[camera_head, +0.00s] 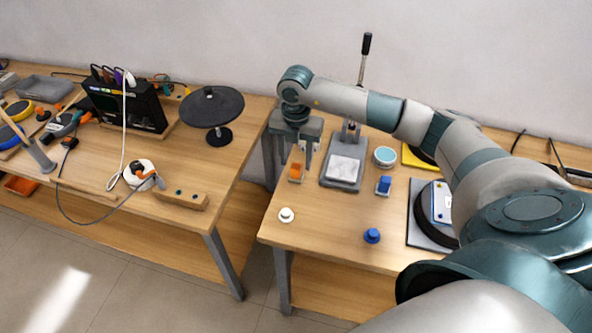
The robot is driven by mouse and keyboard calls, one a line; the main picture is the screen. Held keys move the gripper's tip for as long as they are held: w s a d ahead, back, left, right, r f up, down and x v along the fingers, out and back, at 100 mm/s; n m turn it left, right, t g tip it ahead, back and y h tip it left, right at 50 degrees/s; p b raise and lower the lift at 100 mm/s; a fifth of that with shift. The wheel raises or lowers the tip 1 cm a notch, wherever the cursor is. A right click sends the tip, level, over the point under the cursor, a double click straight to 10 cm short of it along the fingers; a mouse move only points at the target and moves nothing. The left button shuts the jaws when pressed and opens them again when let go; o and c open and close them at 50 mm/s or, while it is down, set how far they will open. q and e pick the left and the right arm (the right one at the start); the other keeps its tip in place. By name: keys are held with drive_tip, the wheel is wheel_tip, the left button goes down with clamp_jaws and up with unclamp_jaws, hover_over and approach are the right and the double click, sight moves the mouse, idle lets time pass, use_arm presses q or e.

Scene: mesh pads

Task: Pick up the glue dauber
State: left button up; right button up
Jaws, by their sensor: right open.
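My right gripper (304,160) points down over the left part of the right-hand workbench (320,225), its jaws open. A small orange block-like item (296,171) in a pale holder is just below and left of its fingers; I cannot tell whether they touch. A similar blue item (384,185) stands further right. A white round-capped piece (286,215) and a blue round-capped piece (372,236) stand near the front. Which of these is the glue dauber is too small to tell. My left gripper is out of view.
A lever press (343,172) with a grey base stands right of the gripper, with a round teal-rimmed tin (385,156) beside it. A dark round disc on a mat (420,238) is partly hidden by my arm. A gap separates the cluttered left bench (180,160).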

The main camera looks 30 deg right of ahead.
sight(296, 166)
idle(0.3)
drive_tip(key=shift+w+d+f+p, duration=0.1)
drive_tip(key=shift+w+f+p, duration=0.05)
drive_tip(key=shift+f+p, duration=0.85)
drive_tip(key=shift+w+f+p, duration=0.1)
drive_tip(key=shift+f+p, duration=0.45)
drive_tip(key=shift+f, duration=1.05)
drive_tip(key=c, duration=0.9)
